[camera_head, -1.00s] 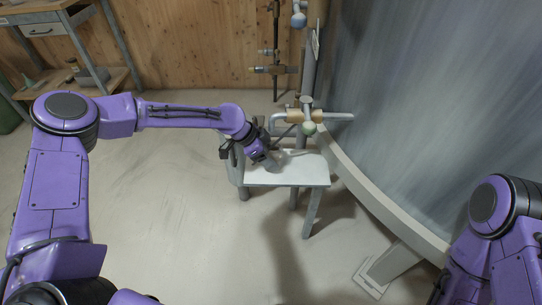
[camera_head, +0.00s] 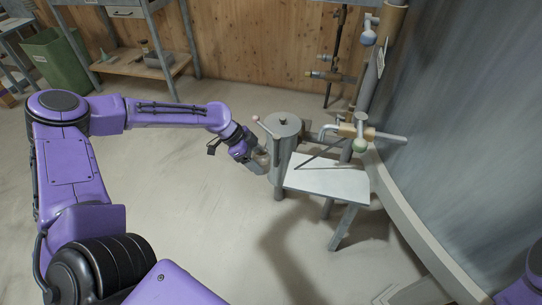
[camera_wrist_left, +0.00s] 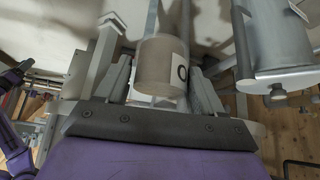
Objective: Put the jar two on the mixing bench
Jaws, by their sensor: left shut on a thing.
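My left gripper (camera_head: 256,160) is shut on a grey-brown jar (camera_head: 262,157), held in the air. The jar also shows between the fingers in the left wrist view (camera_wrist_left: 160,62). It has a white label with a dark mark, only partly visible, so I cannot read which jar it is. A small white-topped bench (camera_head: 335,183) stands to the right of the gripper in the head view. The gripper and jar are left of its top, not over it. My right gripper is out of view; only a bit of its arm shows at the lower right.
A grey lidded metal cylinder (camera_head: 284,150) with a pink-knobbed lever stands at the bench's left end, close to the jar. A thin dark rod (camera_head: 322,152) and pipes with valves (camera_head: 358,132) are behind the bench. A large grey curved wall (camera_head: 465,130) is at right.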

